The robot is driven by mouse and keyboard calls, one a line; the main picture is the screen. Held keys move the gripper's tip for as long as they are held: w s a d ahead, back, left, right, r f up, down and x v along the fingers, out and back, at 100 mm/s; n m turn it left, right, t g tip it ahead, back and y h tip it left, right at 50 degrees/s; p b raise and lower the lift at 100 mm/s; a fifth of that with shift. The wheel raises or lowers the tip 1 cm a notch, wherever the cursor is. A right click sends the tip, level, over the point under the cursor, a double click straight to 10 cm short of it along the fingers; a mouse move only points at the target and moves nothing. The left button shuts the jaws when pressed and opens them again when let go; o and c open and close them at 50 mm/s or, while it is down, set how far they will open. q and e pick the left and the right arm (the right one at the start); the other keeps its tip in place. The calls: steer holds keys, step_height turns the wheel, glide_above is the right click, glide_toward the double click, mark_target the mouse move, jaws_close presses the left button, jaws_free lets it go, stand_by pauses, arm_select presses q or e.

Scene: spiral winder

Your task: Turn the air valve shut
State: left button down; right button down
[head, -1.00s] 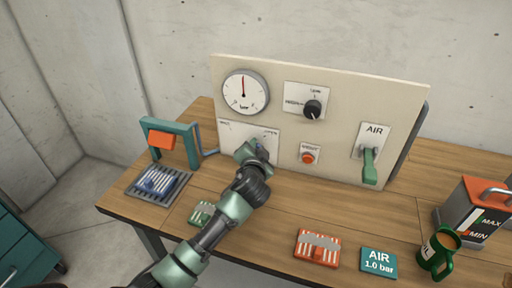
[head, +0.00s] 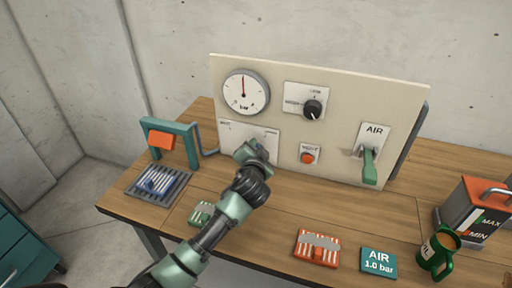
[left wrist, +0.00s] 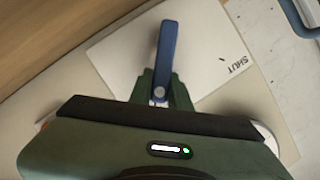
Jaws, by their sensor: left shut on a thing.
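The air valve's blue handle (left wrist: 166,45) shows in the left wrist view in front of a white plate (left wrist: 208,38) marked SHUT. My left gripper (left wrist: 158,88) is shut on the blue handle, which sticks out past the fingers. In the head view my left gripper (head: 254,152) is at the plate (head: 232,130) on the lower left of the panel. The gripper hides most of the handle and part of the plate there. My right gripper is not in view.
The cream panel (head: 345,105) carries a gauge (head: 245,92), a black knob (head: 313,109), an orange button (head: 308,157) and a green lever (head: 369,166) under an AIR label. A teal frame (head: 181,130), trays, a green mug (head: 438,255) and a canister (head: 475,212) stand on the wooden table.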

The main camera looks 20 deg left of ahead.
mark_target(239, 138)
arm_select(q)
steer(key=shift+a+r+n+p, duration=0.4)
steer(key=shift+n+p, duration=0.2)
steer(key=shift+p, duration=0.4)
steer(key=a+n+h+p, duration=0.1)
steer(key=p, duration=0.1)
steer(key=a+r+n+h+p, duration=0.1)
steer(key=n+p, duration=0.1)
steer(key=shift+g, duration=0.3)
steer(key=shift+a+n+h+p, duration=0.8)
steer(key=shift+n+h+p, duration=0.1)
steer(key=shift+h+p, duration=0.1)
steer(key=shift+w+a+f+n+h, duration=0.1)
steer(key=shift+a+f+n+h, duration=0.2)
steer(key=shift+a+n, duration=0.45)
steer(key=shift+n, duration=0.15)
steer(key=shift+a+f+n+h+b, duration=0.35)
steer(key=shift+n+h+b, duration=0.25)
steer(key=shift+b, duration=0.2)
steer(key=n+b, duration=0.1)
steer(key=a+h+b, duration=0.1)
steer(key=b, duration=0.1)
steer(key=shift+a+f+n, duration=0.15)
steer(key=shift+f+n, duration=0.2)
steer(key=shift+n, duration=0.05)
steer(key=shift+a+n+h+b, duration=0.15)
steer(key=shift+n+h+b, duration=0.25)
steer(key=shift+h+b, duration=0.15)
